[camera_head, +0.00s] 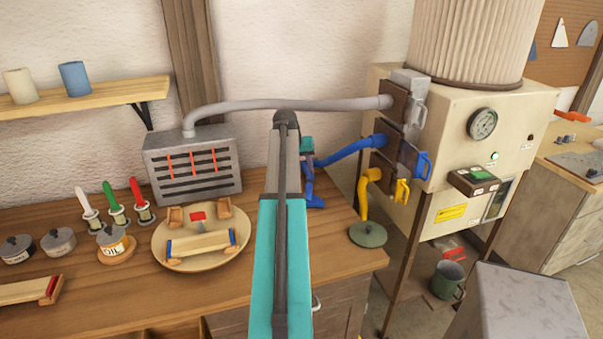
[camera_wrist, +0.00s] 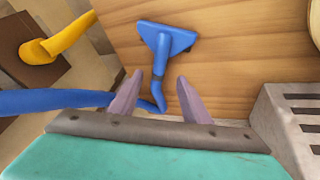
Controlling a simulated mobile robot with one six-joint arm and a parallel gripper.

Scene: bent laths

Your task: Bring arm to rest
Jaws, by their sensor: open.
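My arm (camera_head: 280,245) reaches forward over the workbench (camera_head: 110,300), with teal and grey links. My gripper (camera_wrist: 158,88) is open in the wrist view, its two purple fingers apart and nothing held between them. Beyond the fingers, a blue nozzle (camera_wrist: 164,42) on a blue hose (camera_wrist: 45,101) lies over the wooden bench top. In the head view, the blue hose (camera_head: 345,150) runs from the machine to the bench, just right of my arm. A teal part of my wrist shows there, but the fingers are hard to make out. I cannot tell whether they touch the hose.
A grey slotted box (camera_head: 193,168) stands left of my arm, joined by a grey hose (camera_head: 290,104) to the machine (camera_head: 510,130). A round wooden tray (camera_head: 200,262) with laths and blocks lies in front. A yellow hose (camera_head: 363,198) hangs from the machine at right.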

